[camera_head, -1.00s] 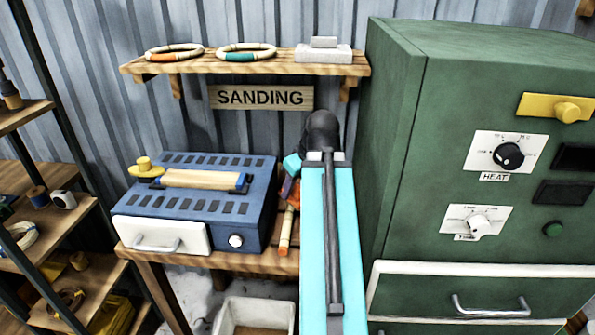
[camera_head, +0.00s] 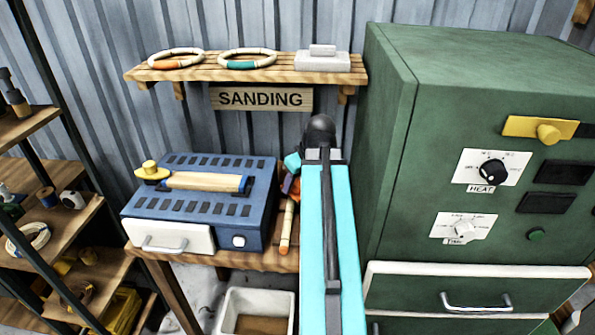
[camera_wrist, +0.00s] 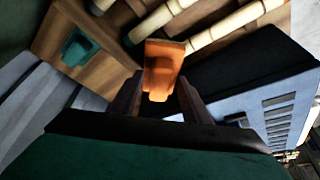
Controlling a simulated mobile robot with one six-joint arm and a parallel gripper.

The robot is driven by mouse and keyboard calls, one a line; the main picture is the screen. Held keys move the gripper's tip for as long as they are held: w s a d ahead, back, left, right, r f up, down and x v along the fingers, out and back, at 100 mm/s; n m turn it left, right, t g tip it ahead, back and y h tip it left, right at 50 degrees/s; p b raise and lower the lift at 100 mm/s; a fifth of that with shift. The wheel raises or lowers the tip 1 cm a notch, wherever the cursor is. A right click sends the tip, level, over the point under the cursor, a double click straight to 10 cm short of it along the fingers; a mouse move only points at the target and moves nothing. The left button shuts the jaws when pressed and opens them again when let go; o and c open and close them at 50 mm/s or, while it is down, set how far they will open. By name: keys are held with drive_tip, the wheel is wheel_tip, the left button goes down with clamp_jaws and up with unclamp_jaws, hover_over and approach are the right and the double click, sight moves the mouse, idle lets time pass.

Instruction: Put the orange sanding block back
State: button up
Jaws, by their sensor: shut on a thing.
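The orange sanding block (camera_wrist: 164,62) is between the two fingers of my gripper (camera_wrist: 160,88) in the wrist view. The gripper is shut on it. A green block (camera_wrist: 80,47) lies on a wooden surface to its left in the wrist view, apart from it. In the head view my arm hides most of the gripper, and only a small bit of orange shows beside the arm above the bench (camera_head: 232,258). I cannot tell from these views whether the orange block touches the wood.
A blue slotted machine (camera_head: 205,195) stands on the bench left of my arm. A green heat cabinet (camera_head: 395,150) stands close on the right. A shelf (camera_head: 240,70) with rings and a pale block is above the SANDING sign (camera_head: 261,98). Pale rods (camera_wrist: 230,25) lie near the gripper.

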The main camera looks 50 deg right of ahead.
drive_tip(key=shift+w+d+f+p, duration=0.6)
drive_tip(key=shift+w+d+p, duration=0.25)
drive_tip(key=shift+w+d, duration=0.8)
drive_tip(key=shift+w+d+f+p, duration=0.7)
drive_tip(key=shift+w+d, duration=0.65)
drive_tip(key=shift+d, duration=0.45)
drive_tip(key=shift+w+d+f+p, duration=0.5)
drive_tip(key=shift+w+d+p, duration=0.45)
drive_tip(key=shift+w+d, duration=0.7)
drive_tip(key=shift+s+d, duration=0.1)
drive_tip(key=shift+s, duration=0.05)
drive_tip(key=shift+f+p, duration=0.6)
drive_tip(key=shift+f, duration=1.15)
drive_tip(key=shift+f, duration=0.15)
drive_tip(key=o, duration=1)
drive_tip(key=shift+s+r, duration=0.1)
drive_tip(key=shift+r, duration=0.2)
drive_tip(key=shift+b+v, duration=1.2)
drive_tip(key=shift+v, duration=2.4)
